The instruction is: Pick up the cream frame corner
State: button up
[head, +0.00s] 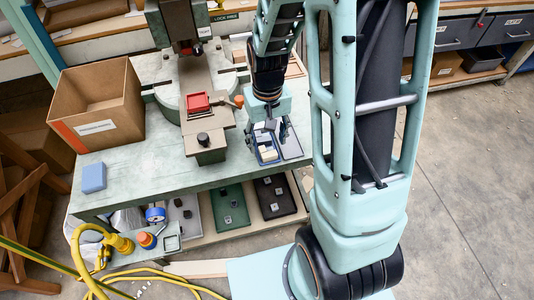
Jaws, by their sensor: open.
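A small cream piece (270,154), which looks like the cream frame corner, lies in or on a small dark blue holder near the front right of the green bench. Its exact shape is too small to make out. My gripper (266,137) is open and points down just above and behind the cream piece. The fingers partly cover the area behind it. I cannot tell whether a fingertip touches anything.
A grey press with a red block (197,102) and an orange-knobbed lever stands left of my gripper. A cardboard box (98,108) and a blue block (93,178) are on the bench's left.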

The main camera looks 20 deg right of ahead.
aim_at(268, 149)
jog(key=shift+w+d+f, duration=0.1)
jog(key=shift+w+f, duration=0.05)
jog(key=shift+f, duration=1.15)
jog(key=shift+w+d+f, duration=0.1)
jog(key=shift+f, duration=1.2)
jog(key=c, duration=1.2)
